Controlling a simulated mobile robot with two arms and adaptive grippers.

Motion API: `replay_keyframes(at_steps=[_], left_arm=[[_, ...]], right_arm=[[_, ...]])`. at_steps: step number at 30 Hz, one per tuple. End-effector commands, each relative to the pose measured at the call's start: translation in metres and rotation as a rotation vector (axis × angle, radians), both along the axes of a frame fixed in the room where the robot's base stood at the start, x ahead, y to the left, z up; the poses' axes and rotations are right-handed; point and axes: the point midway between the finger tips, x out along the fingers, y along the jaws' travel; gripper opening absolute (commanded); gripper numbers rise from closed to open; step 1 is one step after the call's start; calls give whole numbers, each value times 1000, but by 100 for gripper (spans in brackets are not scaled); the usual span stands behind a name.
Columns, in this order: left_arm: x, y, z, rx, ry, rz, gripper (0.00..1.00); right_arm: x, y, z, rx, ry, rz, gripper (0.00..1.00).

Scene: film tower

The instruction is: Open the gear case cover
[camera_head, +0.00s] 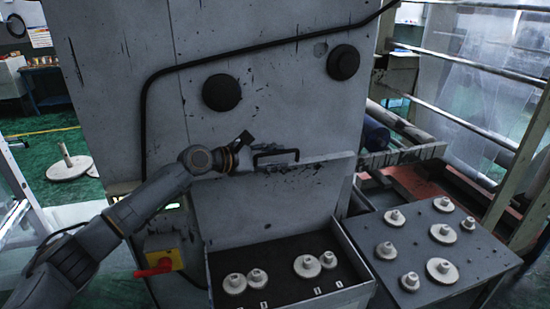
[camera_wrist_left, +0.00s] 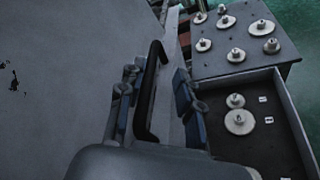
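The gear case (camera_head: 362,287) is the low grey box at lower centre, and its inside shows, with several pale gears on a dark floor. Its grey cover (camera_head: 275,205) stands raised at the back of the case, against the large machine body. A black handle (camera_head: 276,154) sits at the cover's top edge; it also shows in the left wrist view (camera_wrist_left: 150,92). My left gripper (camera_head: 243,152) is beside the handle's left end. In the left wrist view, its fingers (camera_wrist_left: 158,100) are apart, on either side of the handle. I cannot see contact. My right gripper is not in view.
A grey table (camera_head: 413,237) with several pale gears stands right of the case. A red-handled switch on a yellow plate (camera_head: 163,261) is left of the case. Rollers and metal rails (camera_head: 455,117) fill the right side. Green floor shows at left.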

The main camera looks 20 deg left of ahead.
Motion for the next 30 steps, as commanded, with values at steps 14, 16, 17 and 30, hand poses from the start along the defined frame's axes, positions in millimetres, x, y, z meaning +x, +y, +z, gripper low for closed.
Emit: replay_keyframes(at_steps=[14, 16, 17, 30], left_arm=[[-50, 43, 15, 4, 2, 1, 34], [-60, 52, 19, 2, 4, 2, 34], [-64, 55, 20, 2, 4, 2, 34], [-89, 75, 30, 0, 1, -1, 34]], right_arm=[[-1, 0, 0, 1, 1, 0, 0], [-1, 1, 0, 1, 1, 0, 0], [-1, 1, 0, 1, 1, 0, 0], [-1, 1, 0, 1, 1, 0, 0]])
